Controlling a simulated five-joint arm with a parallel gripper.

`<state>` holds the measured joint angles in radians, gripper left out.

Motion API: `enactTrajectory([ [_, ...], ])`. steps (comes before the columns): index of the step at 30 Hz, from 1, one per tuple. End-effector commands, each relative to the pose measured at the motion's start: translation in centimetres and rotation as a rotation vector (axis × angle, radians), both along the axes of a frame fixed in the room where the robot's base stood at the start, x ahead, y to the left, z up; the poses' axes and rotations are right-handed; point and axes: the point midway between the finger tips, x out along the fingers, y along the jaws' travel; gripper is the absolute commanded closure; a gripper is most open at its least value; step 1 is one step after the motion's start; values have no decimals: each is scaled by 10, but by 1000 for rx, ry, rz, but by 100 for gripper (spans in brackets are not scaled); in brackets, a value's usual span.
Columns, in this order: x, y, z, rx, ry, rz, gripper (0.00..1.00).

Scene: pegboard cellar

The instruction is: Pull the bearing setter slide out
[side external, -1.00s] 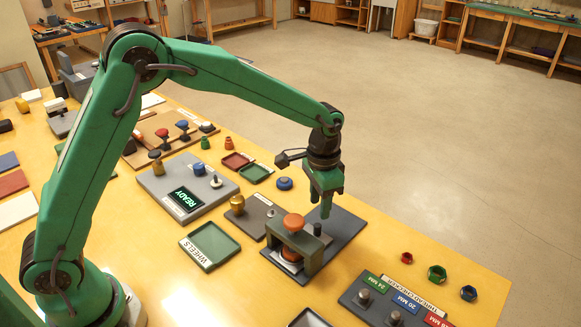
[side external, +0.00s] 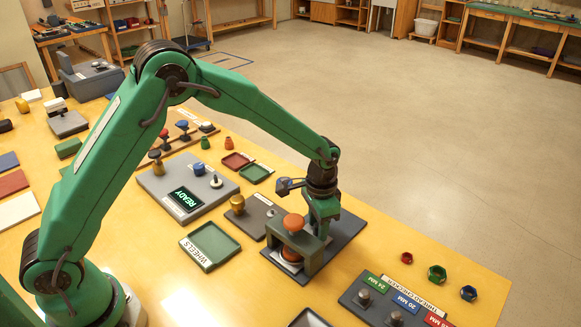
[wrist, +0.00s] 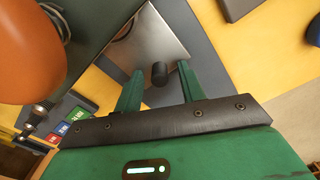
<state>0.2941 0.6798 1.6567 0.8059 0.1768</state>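The bearing setter (side external: 298,247) is a grey press frame with an orange knob (side external: 293,222) on top, standing on a dark base plate (side external: 345,238). In the wrist view its slide (wrist: 150,38) is a shiny metal plate with a short black peg handle (wrist: 160,73). The orange knob fills the upper left there. My gripper (side external: 322,232) is low over the plate, right behind the press frame. Its fingers (wrist: 159,85) are apart, with the black peg in the gap between them and space showing on both sides. The gripper hides the peg in the side view.
The green WHEELS tray (side external: 210,246) stands left of the press. The thread checker board (side external: 392,304) with loose nuts (side external: 437,273) lies to the front right. A grey READY console (side external: 187,190) is behind left. The table's far edge is close beyond the base plate.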

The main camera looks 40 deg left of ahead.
Motion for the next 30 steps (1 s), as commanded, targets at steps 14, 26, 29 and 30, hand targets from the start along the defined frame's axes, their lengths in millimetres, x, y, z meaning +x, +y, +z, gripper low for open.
enactTrajectory([
  [14,0,0,0,0,0,0,100],
  [26,30,0,0,0,-1,0,100],
  [29,41,0,0,0,-1,0,100],
  [30,45,0,0,0,-1,1,100],
])
